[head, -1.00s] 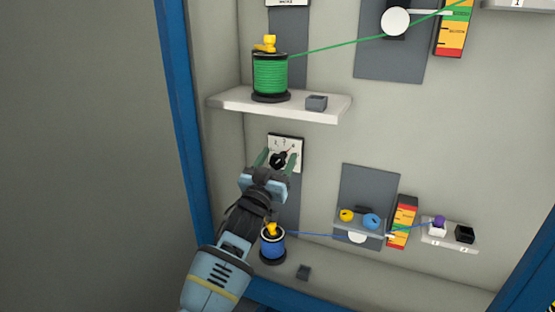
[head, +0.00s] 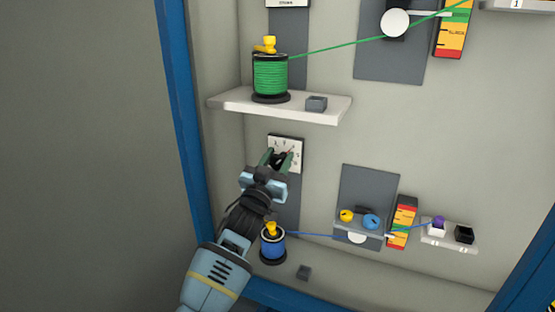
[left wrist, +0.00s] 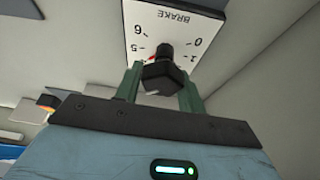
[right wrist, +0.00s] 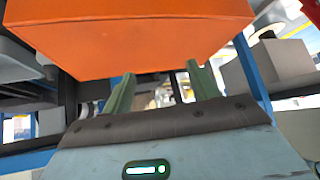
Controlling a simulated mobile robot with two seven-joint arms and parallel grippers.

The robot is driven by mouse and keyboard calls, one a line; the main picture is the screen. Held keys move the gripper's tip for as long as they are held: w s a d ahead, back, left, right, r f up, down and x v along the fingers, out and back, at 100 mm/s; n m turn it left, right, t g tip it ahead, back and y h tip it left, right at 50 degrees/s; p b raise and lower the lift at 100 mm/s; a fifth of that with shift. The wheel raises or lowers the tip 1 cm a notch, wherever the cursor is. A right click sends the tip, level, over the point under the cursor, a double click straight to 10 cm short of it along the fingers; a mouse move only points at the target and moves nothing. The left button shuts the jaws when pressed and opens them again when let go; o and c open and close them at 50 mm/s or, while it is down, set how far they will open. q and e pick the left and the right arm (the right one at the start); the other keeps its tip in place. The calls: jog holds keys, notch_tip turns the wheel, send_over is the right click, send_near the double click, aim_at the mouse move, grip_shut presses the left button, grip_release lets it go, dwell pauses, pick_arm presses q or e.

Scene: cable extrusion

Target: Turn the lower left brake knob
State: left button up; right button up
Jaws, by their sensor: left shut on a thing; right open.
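The brake dial is a white plate (head: 287,146) with numbers, on a grey strip on the back wall below the green spool's shelf. The black brake knob shows in the left wrist view (left wrist: 165,76), in front of the plate marked BRAKE. A red pointer shows near the 5. My left gripper (head: 279,160) reaches up to the dial from below, its green fingers on both sides of the knob and shut on it. My right gripper (right wrist: 163,88) is open, with nothing between its fingers, near a large orange block (right wrist: 130,35); it is not in the head view.
A green spool (head: 270,75) and a small grey box (head: 316,103) stand on the white shelf (head: 230,101) above the dial. A blue spool (head: 272,246) stands below, close to my left arm. Its blue cable runs right past a yellow wheel (head: 346,215) and a blue wheel (head: 371,221).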

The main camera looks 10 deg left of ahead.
pick_arm(q)
jog(key=m+h, duration=0.1)
jog(key=m, duration=0.2)
jog(key=m+g+h+p, duration=0.1)
jog(key=m+h, duration=0.1)
jog(key=m, duration=0.2)
jog(key=shift+d+r+g+h+p, duration=0.1)
jog(key=shift+g+h+p, duration=0.2)
pick_arm(e)
jog(key=shift+w+d+r, duration=0.15)
jog(key=shift+w+r, duration=0.7)
jog(key=shift+r, duration=0.3)
pick_arm(q)
jog(key=shift+d+f+m+g+h+p, duration=0.15)
jog(key=shift+m+g+h+p, duration=0.3)
jog(key=shift+m, duration=1.15)
pick_arm(e)
jog(key=shift+w+r+t, duration=0.3)
jog(key=shift+r, duration=0.15)
pick_arm(q)
jog(key=shift+f, duration=0.1)
pick_arm(e)
jog(key=shift+d, duration=0.1)
pick_arm(q)
jog(key=o, duration=0.9)
